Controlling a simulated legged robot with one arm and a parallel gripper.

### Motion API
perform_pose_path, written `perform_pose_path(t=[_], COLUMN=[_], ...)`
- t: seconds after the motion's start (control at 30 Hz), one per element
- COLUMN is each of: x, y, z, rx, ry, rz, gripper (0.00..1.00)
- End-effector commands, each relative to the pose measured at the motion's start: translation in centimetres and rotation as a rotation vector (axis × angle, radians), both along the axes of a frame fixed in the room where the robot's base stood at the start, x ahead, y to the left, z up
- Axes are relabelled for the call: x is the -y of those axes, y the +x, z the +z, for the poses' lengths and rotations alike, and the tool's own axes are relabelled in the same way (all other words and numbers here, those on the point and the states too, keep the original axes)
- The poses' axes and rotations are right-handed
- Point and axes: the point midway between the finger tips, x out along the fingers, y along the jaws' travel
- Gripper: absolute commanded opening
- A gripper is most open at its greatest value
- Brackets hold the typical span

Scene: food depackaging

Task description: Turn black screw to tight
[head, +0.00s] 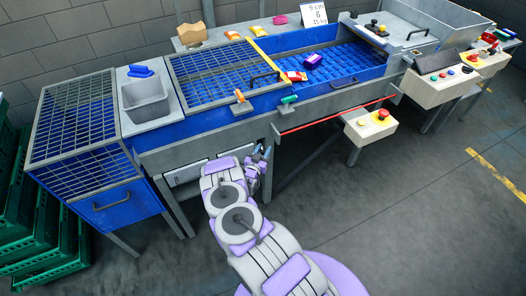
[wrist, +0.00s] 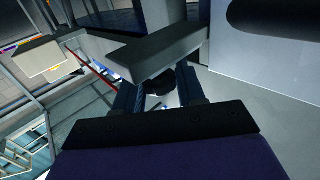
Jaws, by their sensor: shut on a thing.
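My gripper (head: 262,153) is low at the front of the machine, below its blue front edge and beside the pale panels. In the wrist view, my gripper (wrist: 158,92) has its two dark fingers on either side of a small black round piece, the black screw (wrist: 159,82), and is shut on it. A grey flat bar lies across the view just above the screw and hides part of it. The screw's thread and how far it is turned cannot be seen. In the head view the screw is too small to tell from the gripper.
The machine (head: 215,125) has a blue grated tray (head: 345,65) with packages. A pale box with a red button (head: 370,125) stands right of the gripper, near a red rod (head: 325,118). Green crates (head: 45,235) are at the left. The floor at the right is clear.

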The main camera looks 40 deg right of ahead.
Motion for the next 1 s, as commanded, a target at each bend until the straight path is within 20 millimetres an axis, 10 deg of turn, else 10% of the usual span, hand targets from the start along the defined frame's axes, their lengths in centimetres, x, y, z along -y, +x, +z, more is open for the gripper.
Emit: perform_pose_path(t=[1.0], x=[-0.03], y=[0.14], z=[0.16], rx=[0.002], ry=[-0.002], rz=[-0.3], gripper=[0.09])
